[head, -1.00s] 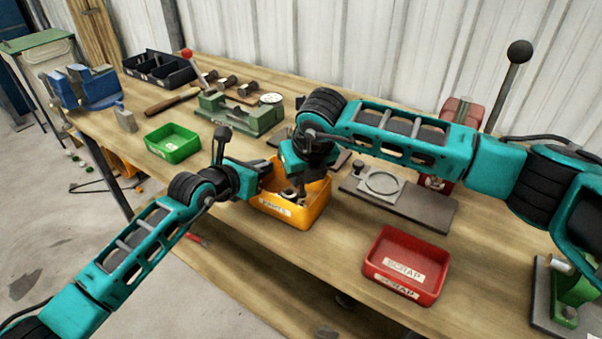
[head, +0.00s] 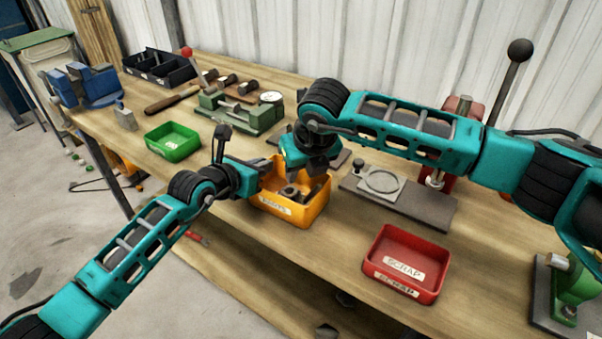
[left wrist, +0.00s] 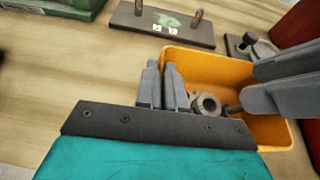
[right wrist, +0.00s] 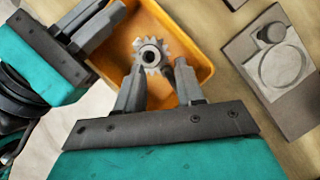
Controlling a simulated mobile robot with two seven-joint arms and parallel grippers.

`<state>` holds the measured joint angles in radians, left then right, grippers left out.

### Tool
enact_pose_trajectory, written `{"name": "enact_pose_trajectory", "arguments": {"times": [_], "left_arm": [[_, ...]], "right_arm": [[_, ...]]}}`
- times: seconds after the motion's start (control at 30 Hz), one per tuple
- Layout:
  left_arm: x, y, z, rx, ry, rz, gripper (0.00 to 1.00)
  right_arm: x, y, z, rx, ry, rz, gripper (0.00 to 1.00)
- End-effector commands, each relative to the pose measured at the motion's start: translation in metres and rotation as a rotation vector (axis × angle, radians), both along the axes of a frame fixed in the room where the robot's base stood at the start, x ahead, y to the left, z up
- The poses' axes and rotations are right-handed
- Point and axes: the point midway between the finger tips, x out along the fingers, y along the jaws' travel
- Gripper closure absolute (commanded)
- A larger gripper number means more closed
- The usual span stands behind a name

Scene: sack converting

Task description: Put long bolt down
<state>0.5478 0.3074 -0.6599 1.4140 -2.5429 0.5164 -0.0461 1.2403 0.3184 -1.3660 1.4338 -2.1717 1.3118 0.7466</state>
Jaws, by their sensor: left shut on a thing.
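The orange bin (head: 300,214) stands on the bench and also shows in the right wrist view (right wrist: 206,50). My left gripper (left wrist: 162,72) is shut on its side wall, one finger on each side. My right gripper (right wrist: 158,68) is open above the bin, its fingers apart with nothing visible between them. A toothed gear (right wrist: 151,56) lies in the bin. A short dark rod, seemingly the long bolt (left wrist: 233,108), shows beside the gear in the left wrist view. Most of it is hidden by the gear and my right fingers.
A red scrap bin (head: 408,262) stands to the right and a green bin (head: 172,142) to the left. A grey plate fixture (head: 400,200) is right of the orange bin. A green gauge fixture (head: 240,115) is behind. Bare bench lies between the orange and red bins.

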Motion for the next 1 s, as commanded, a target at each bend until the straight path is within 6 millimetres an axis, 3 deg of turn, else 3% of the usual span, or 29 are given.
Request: {"name": "enact_pose_trajectory", "arguments": {"times": [0.3,0.5,1.0], "left_arm": [[0.0,0.0,0.0,0.001,0.001,0.0,1.0],[0.0,0.0,0.0,0.001,0.001,0.0,1.0],[0.0,0.0,0.0,0.001,0.001,0.0,1.0]], "right_arm": [[-0.026,-0.01,0.065,0.001,-0.004,0.001,0.63],[-0.037,-0.014,0.09,0.001,-0.002,-0.001,0.63],[-0.04,-0.015,0.097,0.001,0.0,0.0,0.63]]}}
